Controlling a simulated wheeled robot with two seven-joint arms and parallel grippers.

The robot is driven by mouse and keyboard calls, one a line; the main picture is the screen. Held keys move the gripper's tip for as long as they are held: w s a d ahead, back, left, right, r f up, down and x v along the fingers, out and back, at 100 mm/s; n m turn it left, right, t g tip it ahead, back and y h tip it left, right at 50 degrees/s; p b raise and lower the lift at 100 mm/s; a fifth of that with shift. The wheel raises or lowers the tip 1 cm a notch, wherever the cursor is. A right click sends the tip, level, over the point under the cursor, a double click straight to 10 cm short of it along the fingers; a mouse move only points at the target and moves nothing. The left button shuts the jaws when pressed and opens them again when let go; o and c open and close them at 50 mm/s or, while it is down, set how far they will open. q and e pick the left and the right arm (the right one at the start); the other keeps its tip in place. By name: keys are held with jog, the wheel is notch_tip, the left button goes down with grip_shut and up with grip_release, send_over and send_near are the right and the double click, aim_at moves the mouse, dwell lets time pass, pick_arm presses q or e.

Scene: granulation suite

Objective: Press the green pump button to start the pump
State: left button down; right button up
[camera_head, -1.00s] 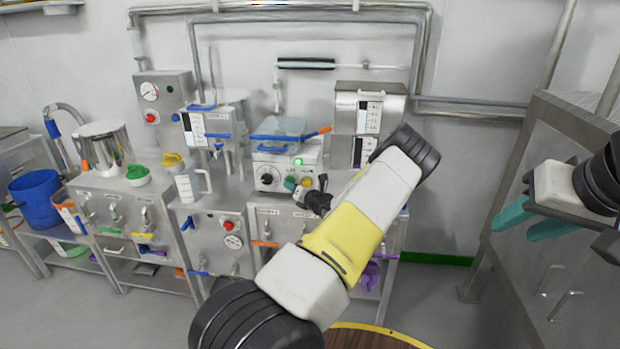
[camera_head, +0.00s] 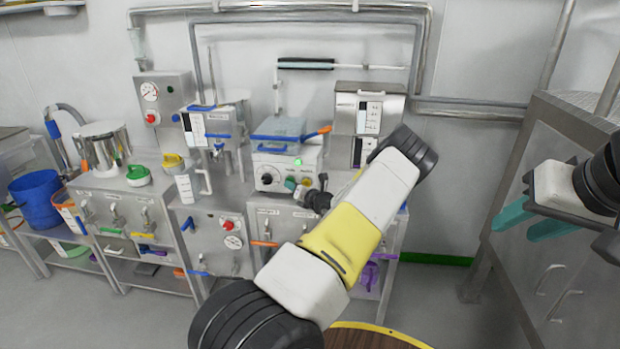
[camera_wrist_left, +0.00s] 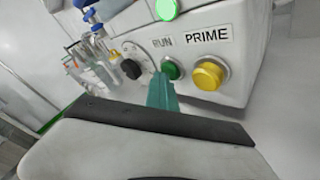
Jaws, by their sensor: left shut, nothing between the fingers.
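The green pump button (camera_wrist_left: 173,69), labelled RUN, is on the front of a white pump box (camera_head: 287,168). My left gripper (camera_wrist_left: 162,82) is shut and empty, its teal fingertips at the lower left of the button in the left wrist view. They overlap the button's edge there, and I cannot tell if they touch it. In the head view the left gripper (camera_head: 302,192) is small, in front of the pump's panel. A green lamp (camera_wrist_left: 167,8) above the button is lit. My right gripper (camera_head: 533,222) is at the right, its teal fingers apart and empty.
A yellow PRIME button (camera_wrist_left: 209,75) is right of the green one, and a black knob (camera_wrist_left: 131,69) is left of it. A measuring jug (camera_head: 190,187) stands left of the pump. A steel cabinet (camera_head: 555,130) is near my right gripper.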

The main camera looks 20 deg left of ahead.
pick_arm(q)
jog(key=shift+w+r, duration=0.1)
jog(key=shift+r, duration=0.2)
jog(key=s+d, duration=0.1)
jog(key=s, duration=0.5)
jog(key=shift+d+f, duration=0.2)
jog(key=shift+f, duration=0.05)
